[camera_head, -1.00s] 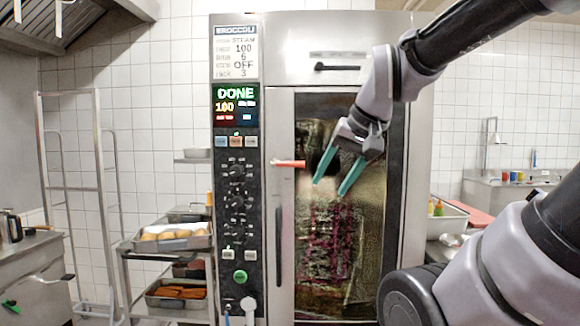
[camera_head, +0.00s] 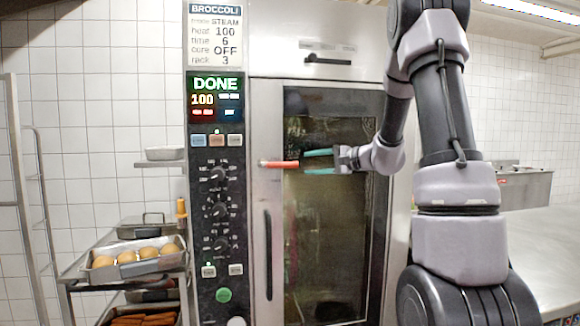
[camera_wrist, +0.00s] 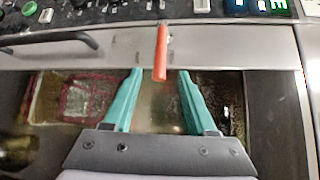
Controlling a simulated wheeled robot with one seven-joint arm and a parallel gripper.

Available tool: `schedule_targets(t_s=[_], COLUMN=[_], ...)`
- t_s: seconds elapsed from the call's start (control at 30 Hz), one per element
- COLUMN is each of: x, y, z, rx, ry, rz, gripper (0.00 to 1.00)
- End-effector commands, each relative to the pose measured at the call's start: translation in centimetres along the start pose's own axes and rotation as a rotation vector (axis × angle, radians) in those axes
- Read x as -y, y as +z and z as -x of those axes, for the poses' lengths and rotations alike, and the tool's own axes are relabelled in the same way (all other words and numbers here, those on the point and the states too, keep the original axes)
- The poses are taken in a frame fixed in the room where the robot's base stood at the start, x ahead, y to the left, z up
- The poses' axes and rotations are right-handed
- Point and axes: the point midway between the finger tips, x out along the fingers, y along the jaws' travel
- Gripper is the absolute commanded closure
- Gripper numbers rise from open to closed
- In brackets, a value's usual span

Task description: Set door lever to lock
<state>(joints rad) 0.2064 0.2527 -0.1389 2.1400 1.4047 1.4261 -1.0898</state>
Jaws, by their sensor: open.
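The door lever (camera_head: 279,164) is a short orange-red handle on the left edge of the oven door, pointing right and lying about level. It also shows in the wrist view (camera_wrist: 161,52), ahead of and between my fingers. My gripper (camera_head: 318,161) is open, its two teal fingers pointing left at the lever from the right. In the wrist view my gripper (camera_wrist: 156,80) has its fingertips on either side of the lever's free end, with a gap visible on both sides. The oven door (camera_head: 345,120) looks shut.
A vertical door handle (camera_head: 268,255) is below the lever. The control panel (camera_head: 216,200) with knobs and a DONE display is left of the door. A rack with a tray of round buns (camera_head: 137,265) stands at lower left. A metal counter (camera_head: 550,250) is at right.

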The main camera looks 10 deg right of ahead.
Motion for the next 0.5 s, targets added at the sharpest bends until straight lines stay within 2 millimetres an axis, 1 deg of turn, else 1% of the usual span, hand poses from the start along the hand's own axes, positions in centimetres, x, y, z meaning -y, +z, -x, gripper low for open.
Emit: schedule_targets(t_s=[0.07,0.17,0.5], x=[-0.1,-0.1,0.0], y=[-0.6,-0.6,-0.5], z=[-0.3,-1.3,-7.6], rx=[-0.009,-0.009,-0.007], ry=[-0.011,-0.011,-0.009], rz=[-0.002,-0.001,-0.001], gripper=[0.43,0.43,0.43])
